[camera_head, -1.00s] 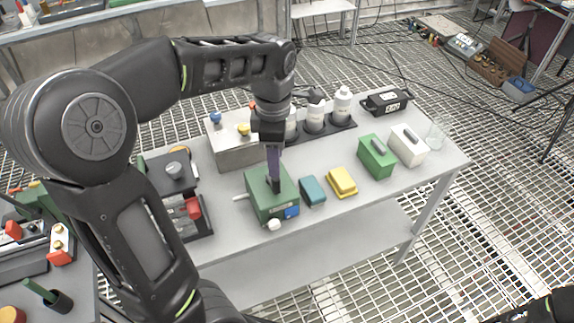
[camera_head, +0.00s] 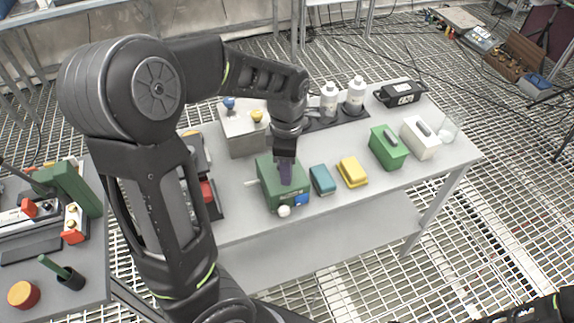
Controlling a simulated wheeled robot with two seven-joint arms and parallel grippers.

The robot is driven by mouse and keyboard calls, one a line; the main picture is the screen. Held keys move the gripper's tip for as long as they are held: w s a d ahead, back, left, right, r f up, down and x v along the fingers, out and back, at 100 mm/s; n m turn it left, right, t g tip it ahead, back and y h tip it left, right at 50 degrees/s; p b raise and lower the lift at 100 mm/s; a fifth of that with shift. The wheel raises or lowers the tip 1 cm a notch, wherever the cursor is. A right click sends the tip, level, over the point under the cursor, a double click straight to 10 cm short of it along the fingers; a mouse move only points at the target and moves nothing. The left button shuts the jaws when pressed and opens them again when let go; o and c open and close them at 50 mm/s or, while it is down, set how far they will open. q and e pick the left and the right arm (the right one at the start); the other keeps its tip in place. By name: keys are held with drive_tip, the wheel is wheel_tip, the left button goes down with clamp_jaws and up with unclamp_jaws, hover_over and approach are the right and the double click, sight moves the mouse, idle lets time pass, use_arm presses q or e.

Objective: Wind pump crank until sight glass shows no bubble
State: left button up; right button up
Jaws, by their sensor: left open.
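The pump looks to be the green box (camera_head: 268,184) near the front edge of the table. It has a white knob (camera_head: 284,211) at its front, a blue patch (camera_head: 301,200) on its front side and a pale rod (camera_head: 252,183) on its left. My left gripper (camera_head: 286,180) points down over the top of the green box and hides part of it. It is open, but its fingertips are hard to make out, and I cannot tell whether they touch anything. I cannot make out a sight glass or bubble. My right gripper is not clearly seen; a dark part of mine shows at the bottom right.
Beside the green box lie a teal block (camera_head: 322,180) and a yellow block (camera_head: 352,172). A steel box (camera_head: 243,130) and white bottles (camera_head: 355,94) stand behind.

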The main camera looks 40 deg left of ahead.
use_arm(q)
clamp_jaws()
idle(0.5)
